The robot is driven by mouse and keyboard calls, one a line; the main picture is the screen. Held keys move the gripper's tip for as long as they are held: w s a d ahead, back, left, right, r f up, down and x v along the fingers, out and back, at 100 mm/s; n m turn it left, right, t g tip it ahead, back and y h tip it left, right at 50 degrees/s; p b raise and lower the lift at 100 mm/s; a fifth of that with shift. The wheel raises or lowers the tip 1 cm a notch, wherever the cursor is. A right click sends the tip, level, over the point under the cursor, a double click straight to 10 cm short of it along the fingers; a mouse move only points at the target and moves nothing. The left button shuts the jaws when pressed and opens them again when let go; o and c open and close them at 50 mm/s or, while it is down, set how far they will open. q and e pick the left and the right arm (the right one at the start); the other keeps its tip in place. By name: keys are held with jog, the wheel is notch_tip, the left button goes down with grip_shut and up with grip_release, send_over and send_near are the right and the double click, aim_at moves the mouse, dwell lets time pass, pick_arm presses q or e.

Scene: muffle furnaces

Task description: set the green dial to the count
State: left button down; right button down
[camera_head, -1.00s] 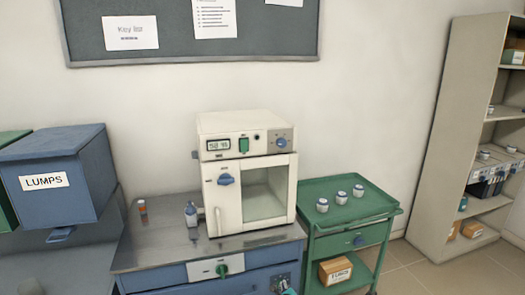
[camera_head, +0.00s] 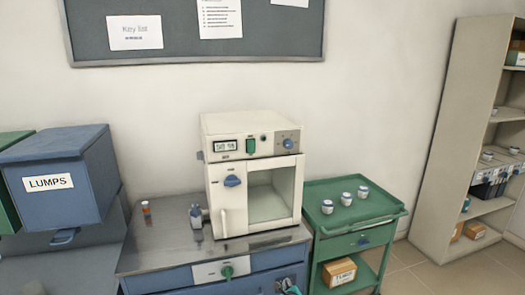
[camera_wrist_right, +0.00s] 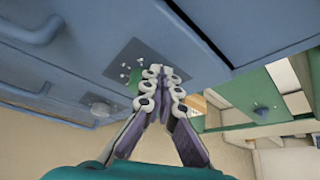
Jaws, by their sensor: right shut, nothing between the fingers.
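A green dial (camera_head: 227,271) sits on a white panel on the blue bench front, below the white furnace (camera_head: 252,175). In the right wrist view, a green part (camera_wrist_right: 134,80) shows on a dark plate (camera_wrist_right: 122,62) with several small studs, partly hidden by my fingers; I cannot tell whether it is a dial. My right gripper (camera_head: 289,288) shows at the bottom edge of the head view, right of the green dial. In the wrist view its fingers (camera_wrist_right: 162,78) are together and empty, in front of the plate; contact cannot be told. My left gripper is not in view.
The furnace has a small display (camera_head: 224,146), a green switch (camera_head: 251,146) and blue knobs. Three small white-and-blue pots (camera_head: 346,199) stand on the green trolley (camera_head: 385,217) to the right. A bottle (camera_head: 196,217) and a small orange-topped vial (camera_head: 146,212) stand on the bench.

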jog(key=shift+s+d, duration=0.3)
jog(key=shift+s, duration=0.65)
jog(key=shift+s+d, duration=0.25)
jog(key=shift+s, duration=0.65)
jog(key=shift+s+d, duration=0.3)
jog(key=shift+s, duration=0.65)
